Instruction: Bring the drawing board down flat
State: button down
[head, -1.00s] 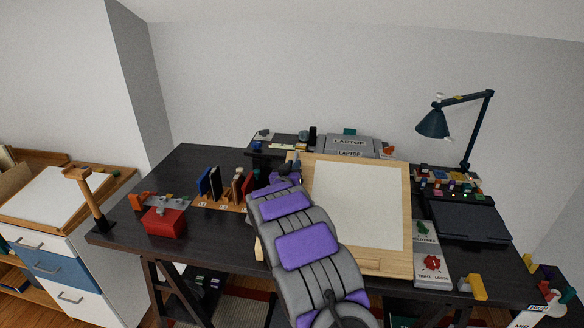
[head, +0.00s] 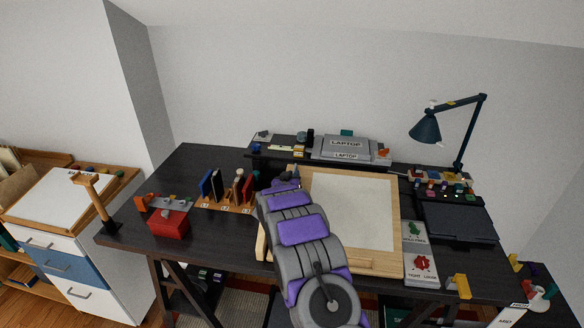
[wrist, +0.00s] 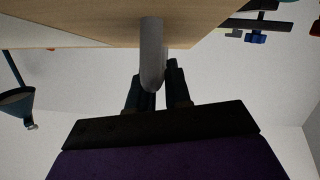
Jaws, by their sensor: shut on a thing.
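The drawing board (head: 391,262) is a pale wooden panel with a white sheet (head: 352,210); it stands tilted on the dark desk, its far edge raised. In the wrist view the board's wooden edge (wrist: 210,18) fills the top, with a grey curved handle (wrist: 152,50) sticking out of it. My gripper (wrist: 156,88) has its dark fingers on either side of this handle and is shut on it. In the head view my gripper (head: 288,174) is at the board's upper left corner, largely hidden by my arm.
A laptop (head: 346,144) sits on a shelf behind the board. A knob panel (head: 420,262) and a black tablet (head: 456,220) are to the right, a blue lamp (head: 426,130) behind them. A book rack (head: 225,190) and red box (head: 168,223) stand left.

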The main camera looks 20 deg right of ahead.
jog(key=shift+f, duration=0.3)
jog(key=c, duration=1.1)
grip_release()
jog(key=shift+r, duration=0.1)
jog(key=shift+c, duration=0.2)
jog(key=v, duration=1.7)
jog(key=shift+a+p, duration=0.2)
jog(key=shift+p, duration=0.15)
